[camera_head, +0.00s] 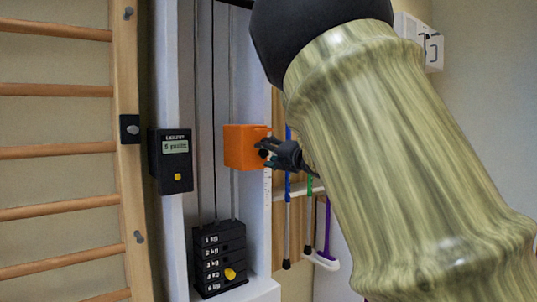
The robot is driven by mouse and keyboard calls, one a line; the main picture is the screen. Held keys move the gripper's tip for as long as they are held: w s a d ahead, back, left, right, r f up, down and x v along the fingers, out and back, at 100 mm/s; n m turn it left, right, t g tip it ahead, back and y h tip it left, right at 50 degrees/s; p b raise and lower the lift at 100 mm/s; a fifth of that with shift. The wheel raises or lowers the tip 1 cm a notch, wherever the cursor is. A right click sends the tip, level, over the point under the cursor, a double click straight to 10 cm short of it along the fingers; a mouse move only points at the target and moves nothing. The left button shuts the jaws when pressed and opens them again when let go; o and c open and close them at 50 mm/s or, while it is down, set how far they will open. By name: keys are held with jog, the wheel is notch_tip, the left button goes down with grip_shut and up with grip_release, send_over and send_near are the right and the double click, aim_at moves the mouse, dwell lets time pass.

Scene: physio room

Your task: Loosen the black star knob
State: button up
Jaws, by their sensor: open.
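The black star knob (263,153) sits on the right part of the orange block (240,147), which is mounted on the white upright of the pulley machine. My gripper (268,153) is at the knob, reaching in from the right with its dark fingers open. The fingers overlap the knob in this view, so I cannot tell whether they touch it. Part of the knob is hidden behind them.
A black weight stack (220,258) with a yellow pin stands below. A black display box (171,161) hangs on the left upright, beside wooden wall bars (130,190). Coloured sticks (309,215) hang on a rack to the right, below my gripper.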

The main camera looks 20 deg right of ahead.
jog(key=shift+s, duration=0.1)
jog(key=v, duration=1.1)
jog(key=shift+s+d, duration=0.15)
jog(key=shift+s, duration=0.25)
